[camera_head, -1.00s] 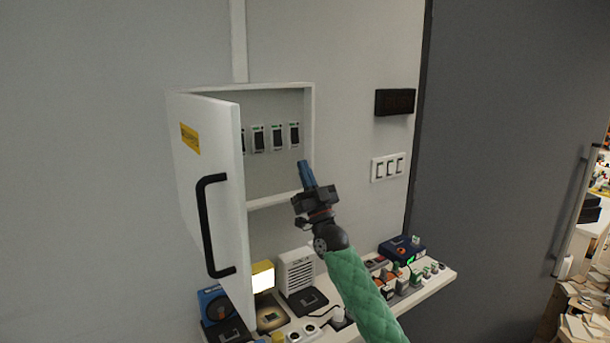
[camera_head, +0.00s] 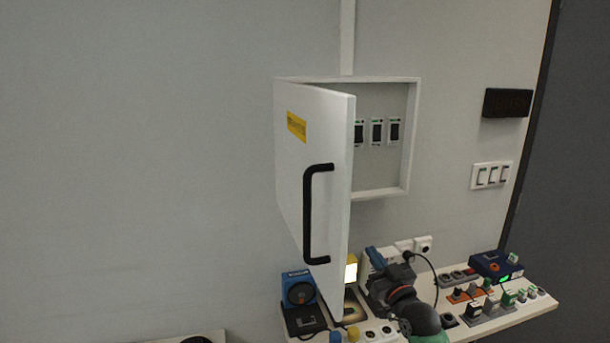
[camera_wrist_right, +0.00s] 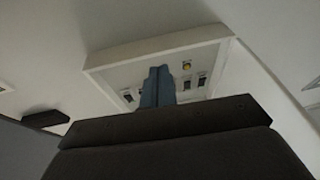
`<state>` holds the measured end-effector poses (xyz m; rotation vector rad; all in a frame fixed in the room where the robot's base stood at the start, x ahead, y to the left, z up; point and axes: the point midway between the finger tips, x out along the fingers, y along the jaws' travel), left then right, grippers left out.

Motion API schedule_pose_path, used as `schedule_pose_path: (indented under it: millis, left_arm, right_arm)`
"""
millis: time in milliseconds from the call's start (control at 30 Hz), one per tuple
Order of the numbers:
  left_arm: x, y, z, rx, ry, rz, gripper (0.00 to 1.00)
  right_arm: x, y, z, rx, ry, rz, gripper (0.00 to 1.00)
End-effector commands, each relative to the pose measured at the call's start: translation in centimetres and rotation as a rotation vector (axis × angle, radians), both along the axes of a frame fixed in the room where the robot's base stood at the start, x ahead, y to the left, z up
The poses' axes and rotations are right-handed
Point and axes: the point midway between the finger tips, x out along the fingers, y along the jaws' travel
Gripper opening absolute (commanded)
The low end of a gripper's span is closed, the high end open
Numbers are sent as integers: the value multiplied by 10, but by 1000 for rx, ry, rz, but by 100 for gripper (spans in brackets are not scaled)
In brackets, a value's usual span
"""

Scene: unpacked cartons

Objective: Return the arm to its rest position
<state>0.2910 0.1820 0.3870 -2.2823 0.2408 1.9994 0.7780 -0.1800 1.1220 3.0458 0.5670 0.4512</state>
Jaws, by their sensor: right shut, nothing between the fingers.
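My right gripper (camera_head: 372,258) is low in the head view, in front of the shelf and below the wall cabinet. Its blue fingers are shut with nothing between them; they also show in the right wrist view (camera_wrist_right: 158,88), with the cabinet (camera_wrist_right: 105,62) behind them. The green-sleeved arm comes in from the bottom. The wall cabinet (camera_head: 412,140) is open, with its white door (camera_head: 335,200) swung out to the left. Several black switches (camera_head: 377,131) show inside. My left gripper is not in view.
A shelf (camera_head: 545,308) below the cabinet bears several small devices, including a blue round-faced one (camera_head: 299,290) and a blue box (camera_head: 492,264). The door's black handle (camera_head: 309,215) juts out. A white switch panel (camera_head: 490,175) and a black box (camera_head: 507,102) are on the wall at right.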

Motion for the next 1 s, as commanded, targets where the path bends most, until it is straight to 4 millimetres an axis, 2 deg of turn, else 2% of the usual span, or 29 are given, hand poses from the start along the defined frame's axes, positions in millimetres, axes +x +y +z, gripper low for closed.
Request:
schedule_pose_path:
  millis: [33,167,300,467,600,700,800,1000]
  left_arm:
    - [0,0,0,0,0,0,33]
    - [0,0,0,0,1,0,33]
    - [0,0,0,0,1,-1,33]
    - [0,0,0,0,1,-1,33]
    - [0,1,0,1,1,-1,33]
    - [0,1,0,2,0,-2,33]
    - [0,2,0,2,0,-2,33]
    - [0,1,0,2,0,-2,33]
  right_arm:
    - [-14,4,-26,-22,69,2,0]
    - [-48,12,-83,-81,243,2,0]
    - [-93,15,-142,-142,433,-7,0]
    - [-152,13,-200,-203,654,-29,0]
    - [-211,6,-244,-252,850,-60,0]
    - [-257,-1,-270,-284,991,-87,0]
    - [-298,-8,-288,-308,1112,-116,0]
    - [-353,-18,-306,-340,1272,-157,0]
